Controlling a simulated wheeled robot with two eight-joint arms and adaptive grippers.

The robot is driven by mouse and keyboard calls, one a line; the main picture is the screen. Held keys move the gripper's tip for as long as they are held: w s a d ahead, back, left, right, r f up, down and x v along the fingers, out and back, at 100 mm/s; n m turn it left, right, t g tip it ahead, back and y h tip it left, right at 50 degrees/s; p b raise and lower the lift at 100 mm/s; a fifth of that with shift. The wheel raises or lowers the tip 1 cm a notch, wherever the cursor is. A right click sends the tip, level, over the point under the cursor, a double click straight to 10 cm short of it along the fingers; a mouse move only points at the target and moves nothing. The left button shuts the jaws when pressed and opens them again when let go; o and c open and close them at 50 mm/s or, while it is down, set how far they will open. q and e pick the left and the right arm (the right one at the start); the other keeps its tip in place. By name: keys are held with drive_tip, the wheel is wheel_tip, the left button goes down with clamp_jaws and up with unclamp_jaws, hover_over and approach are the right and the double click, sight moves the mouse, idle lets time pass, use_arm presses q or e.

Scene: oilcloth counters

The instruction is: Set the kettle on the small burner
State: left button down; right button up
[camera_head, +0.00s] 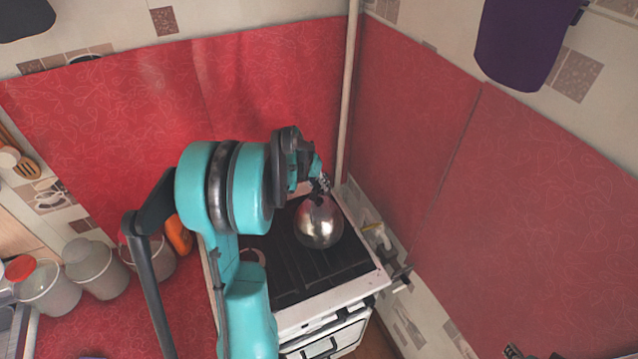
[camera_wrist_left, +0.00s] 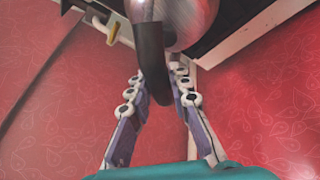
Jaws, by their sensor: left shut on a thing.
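The kettle (camera_head: 318,224) is a round, shiny metal one over the back right part of the dark stove top. In the left wrist view its body (camera_wrist_left: 188,18) is at the top, with a dark curved handle (camera_wrist_left: 150,50) running down between the fingers. My left gripper (camera_head: 321,184) is shut on the kettle's handle; its fingers also show in the left wrist view (camera_wrist_left: 158,82). I cannot tell whether the kettle touches the stove. The small burner cannot be made out. Dark tips at the bottom right edge of the head view seem to be my right gripper (camera_head: 520,352), mostly cut off.
The white stove (camera_head: 327,307) stands in a corner between red-covered walls, with a pale pipe (camera_head: 348,90) behind it. Pale canisters (camera_head: 95,268) and an orange object (camera_head: 178,234) stand on the red counter to the left. The stove top's front part looks clear.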

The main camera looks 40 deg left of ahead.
use_arm(q)
drive_tip(key=shift+f+b, duration=0.55)
drive_tip(key=c, duration=1.3)
unclamp_jaws()
drive_tip(key=d+v, duration=0.1)
drive_tip(key=v, duration=1.1)
drive_tip(key=s+d+f+m+b, duration=0.1)
drive_tip(key=s+d+f+b, duration=0.3)
drive_tip(key=d, duration=0.4)
drive_tip(key=s+d+f+m+t+b, duration=0.1)
drive_tip(key=s+d+f+b, duration=0.3)
drive_tip(key=d+f+b, duration=0.3)
drive_tip(key=s+d+f+m+t+b, duration=0.1)
drive_tip(key=s+d+f+m+b, duration=0.1)
drive_tip(key=s+d+f+b, duration=0.3)
drive_tip(key=shift+d+f+y+b, duration=0.15)
drive_tip(key=shift+d+f, duration=0.35)
drive_tip(key=shift+d, duration=0.6)
drive_tip(key=shift+d+f+y+b, duration=0.1)
drive_tip(key=shift+d+f+b, duration=0.3)
drive_tip(key=shift+d, duration=0.65)
drive_tip(key=shift+d+f+y+b, duration=0.1)
drive_tip(key=shift+d+f, duration=0.55)
drive_tip(key=shift+d, duration=0.45)
